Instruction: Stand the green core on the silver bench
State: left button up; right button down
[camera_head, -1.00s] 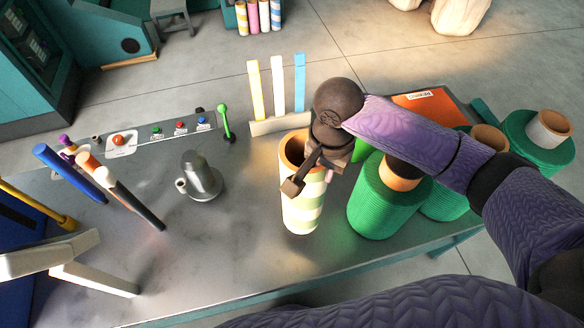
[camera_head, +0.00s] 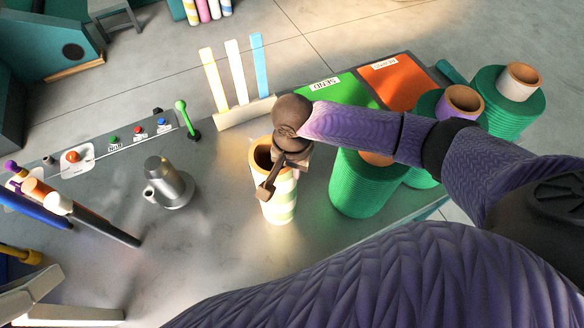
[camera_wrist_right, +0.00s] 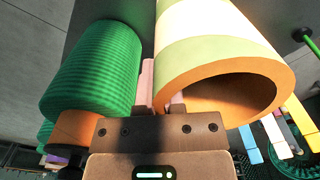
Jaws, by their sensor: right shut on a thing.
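The green core is a hollow tube with pale green and cream bands (camera_head: 279,207) and an orange-brown inside. It is near upright over the silver bench (camera_head: 225,255), and I cannot tell whether its base touches the bench top. My right gripper (camera_head: 272,182) is at its upper rim, shut on its wall. In the right wrist view the core (camera_wrist_right: 207,48) fills the upper middle, its open end facing the camera, with the pink fingertips (camera_wrist_right: 162,93) at its wall. The gripper hides part of the rim. My left gripper is out of view.
Green netting rolls (camera_head: 362,195) stand close right of the core. A grey metal fitting (camera_head: 170,186) stands to its left. A rack with yellow, white and blue uprights (camera_head: 235,113) is behind. Green (camera_head: 345,89) and orange (camera_head: 402,82) panels lie back right. Bare bench lies left and front.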

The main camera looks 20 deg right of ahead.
jog(key=c, duration=0.7)
grip_release()
jog(key=shift+c, duration=0.2)
notch_tip(320, 180, up, 12)
jog(key=p, duration=0.3)
jog(key=shift+p, duration=0.3)
jog(key=shift+r, duration=0.1)
